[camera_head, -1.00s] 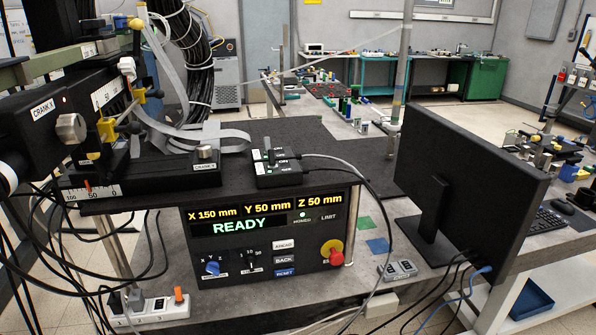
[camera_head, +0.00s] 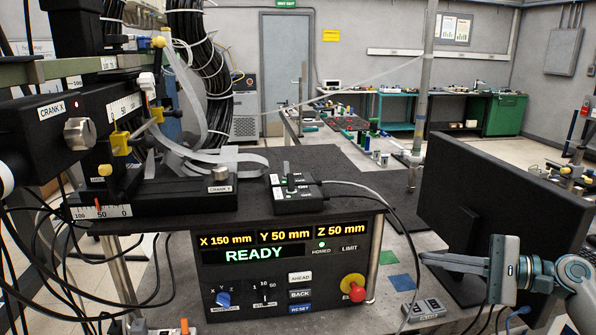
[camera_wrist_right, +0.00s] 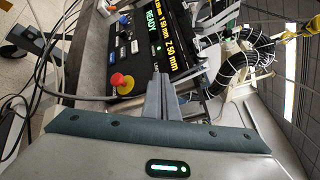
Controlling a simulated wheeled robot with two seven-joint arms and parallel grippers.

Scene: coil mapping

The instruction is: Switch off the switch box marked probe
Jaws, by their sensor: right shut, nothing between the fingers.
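A black switch box (camera_head: 297,194) with upright toggle levers and small green lights sits on the dark shelf above the control panel. A cable leaves its right side. A small grey box (camera_head: 425,309) with dark switch tops lies on the bench right of the panel. I cannot read the word probe on either box. My right gripper (camera_head: 424,258) comes in from the right with its fingers shut and empty, pointing left, in front of the monitor and apart from both boxes. Its shut fingers (camera_wrist_right: 158,78) also show in the right wrist view. My left gripper is out of view.
The control panel (camera_head: 255,277) reads READY, with a red stop knob (camera_head: 353,287) at its right. The monitor (camera_head: 490,200) stands on the right. The crank machine (camera_head: 60,135) fills the left. Loose cables hang at lower left.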

